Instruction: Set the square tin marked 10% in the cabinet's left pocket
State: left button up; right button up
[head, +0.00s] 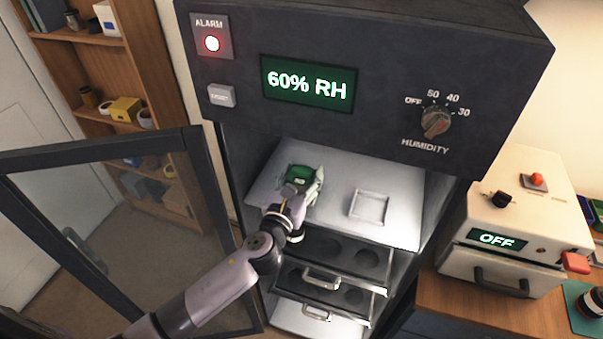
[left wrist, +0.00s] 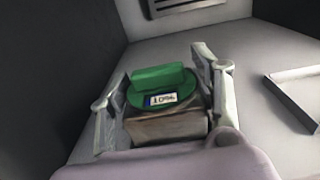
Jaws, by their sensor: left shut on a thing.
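The square tin marked 10% (left wrist: 168,124) has a brownish body and a green top with a white label in the left wrist view. Its green top (head: 300,173) shows on the left of the cabinet's upper shelf in the head view. My left gripper (head: 303,188) is shut on the tin, one finger on each side. The cabinet (head: 385,80) is open. A square raised frame (head: 369,207) on the right of the shelf is empty. The left pocket is hidden under the tin and gripper; I cannot tell whether the tin rests in it. My right gripper is not in view.
The glass door (head: 110,152) stands open at the left. Drawers (head: 340,250) with round wells sit below the shelf. The cabinet reads 60% RH, with its red alarm lamp (head: 212,43) lit. A cream device (head: 525,220) reading OFF stands at the right.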

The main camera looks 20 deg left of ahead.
pick_arm(q)
jog(key=shift+f+b, duration=0.45)
jog(key=shift+f, duration=0.15)
jog(key=o, duration=1.1)
jog(key=shift+o, duration=0.6)
jog(key=shift+s, duration=0.1)
